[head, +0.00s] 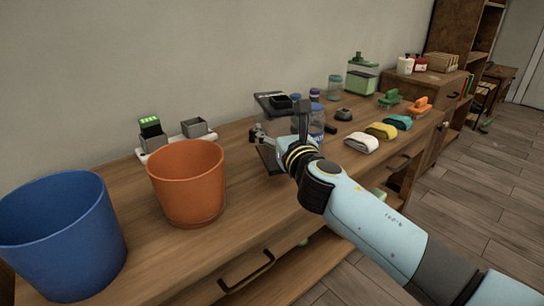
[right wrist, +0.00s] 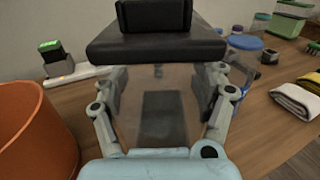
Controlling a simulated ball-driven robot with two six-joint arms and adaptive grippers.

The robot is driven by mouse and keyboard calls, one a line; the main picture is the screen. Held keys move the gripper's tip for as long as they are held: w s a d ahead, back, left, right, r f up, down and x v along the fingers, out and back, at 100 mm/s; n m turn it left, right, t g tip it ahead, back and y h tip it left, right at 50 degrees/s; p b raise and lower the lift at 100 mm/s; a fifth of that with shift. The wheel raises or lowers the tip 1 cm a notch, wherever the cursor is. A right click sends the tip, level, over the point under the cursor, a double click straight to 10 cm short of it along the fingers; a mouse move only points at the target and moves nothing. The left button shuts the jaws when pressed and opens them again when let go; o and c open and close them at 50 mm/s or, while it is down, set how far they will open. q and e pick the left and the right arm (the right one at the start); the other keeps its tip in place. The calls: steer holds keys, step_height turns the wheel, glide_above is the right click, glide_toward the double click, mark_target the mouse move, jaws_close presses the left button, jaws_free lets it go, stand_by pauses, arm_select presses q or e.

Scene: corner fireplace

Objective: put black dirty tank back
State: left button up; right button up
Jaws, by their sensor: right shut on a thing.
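The black dirty tank (right wrist: 160,85) has a clear, brownish body and a black lid with a block on top. My right gripper (right wrist: 163,92) is shut on it, with one finger on each side of the body. In the head view my right gripper (head: 278,142) is above the wooden counter, and the tank's black lid (head: 268,102) shows beyond it. Much of the tank's body is hidden by my wrist there. I cannot tell whether the tank touches the counter. My left gripper is not in view.
An orange bin (head: 188,183) and a blue bin (head: 62,235) stand at the left. A white base (head: 157,155) with a green-topped black item and a grey box is by the wall. A bottle (head: 317,125), jars and folded cloths (head: 362,142) stand at the right.

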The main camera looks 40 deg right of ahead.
steer(key=shift+w+a+f+b, duration=0.2)
steer(key=shift+w+f+b, duration=0.1)
steer(key=shift+w+f, duration=0.5)
steer(key=shift+w, duration=0.2)
step_height(320, 180, down, 4)
steer(key=b, duration=0.3)
steer(key=shift+r, duration=0.25)
steer(key=shift+f, duration=0.1)
steer(key=o, duration=0.9)
steer(key=shift+f, duration=0.15)
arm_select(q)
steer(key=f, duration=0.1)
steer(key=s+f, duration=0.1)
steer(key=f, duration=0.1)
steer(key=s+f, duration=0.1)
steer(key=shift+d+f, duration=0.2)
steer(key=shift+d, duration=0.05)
arm_select(e)
steer(key=o, duration=0.6)
